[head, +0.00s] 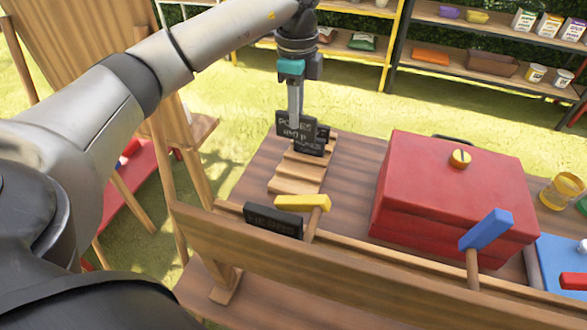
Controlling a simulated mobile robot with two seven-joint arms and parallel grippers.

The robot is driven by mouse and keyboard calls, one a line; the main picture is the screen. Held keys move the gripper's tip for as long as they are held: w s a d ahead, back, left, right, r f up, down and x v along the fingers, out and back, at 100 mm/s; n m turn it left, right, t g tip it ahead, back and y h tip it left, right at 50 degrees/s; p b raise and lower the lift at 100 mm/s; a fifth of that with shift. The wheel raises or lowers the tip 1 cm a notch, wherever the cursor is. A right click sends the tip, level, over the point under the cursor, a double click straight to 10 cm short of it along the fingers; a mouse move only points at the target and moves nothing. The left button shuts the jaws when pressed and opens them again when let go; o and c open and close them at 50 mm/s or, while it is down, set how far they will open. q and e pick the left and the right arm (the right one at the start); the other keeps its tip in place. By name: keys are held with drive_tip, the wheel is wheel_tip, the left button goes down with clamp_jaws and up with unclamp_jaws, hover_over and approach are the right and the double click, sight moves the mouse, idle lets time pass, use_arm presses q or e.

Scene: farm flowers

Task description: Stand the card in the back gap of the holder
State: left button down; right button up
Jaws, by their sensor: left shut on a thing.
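The wooden holder (296,186) stands on the table as a stepped block with crosswise slats. My left gripper (294,122) points down over its back end and is shut on a black card (284,128) with pale lettering. The card looks upright at the back of the holder; I cannot tell whether its lower edge is in the gap. Another dark lettered card (312,147) stands just in front of it and to the right, hiding part of it. A third black card (272,220) is near the front edge of the table. My right gripper is not in view.
A yellow-headed mallet (300,203) is near the front card. A red toolbox (450,190) stands to the right, with a blue-headed mallet (486,231) before it. A wooden rail (370,265) crosses the front. Shelves stand behind.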

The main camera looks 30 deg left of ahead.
use_arm(q)
wheel_tip(320, 180, down, 14)
drive_tip(key=shift+f+b, duration=0.25)
drive_tip(key=shift+b, duration=0.95)
drive_tip(key=shift+f, duration=0.15)
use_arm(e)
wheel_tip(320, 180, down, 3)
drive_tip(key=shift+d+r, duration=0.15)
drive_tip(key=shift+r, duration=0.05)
use_arm(q)
drive_tip(key=shift+f, duration=0.1)
drive_tip(key=c, duration=0.8)
unclamp_jaws()
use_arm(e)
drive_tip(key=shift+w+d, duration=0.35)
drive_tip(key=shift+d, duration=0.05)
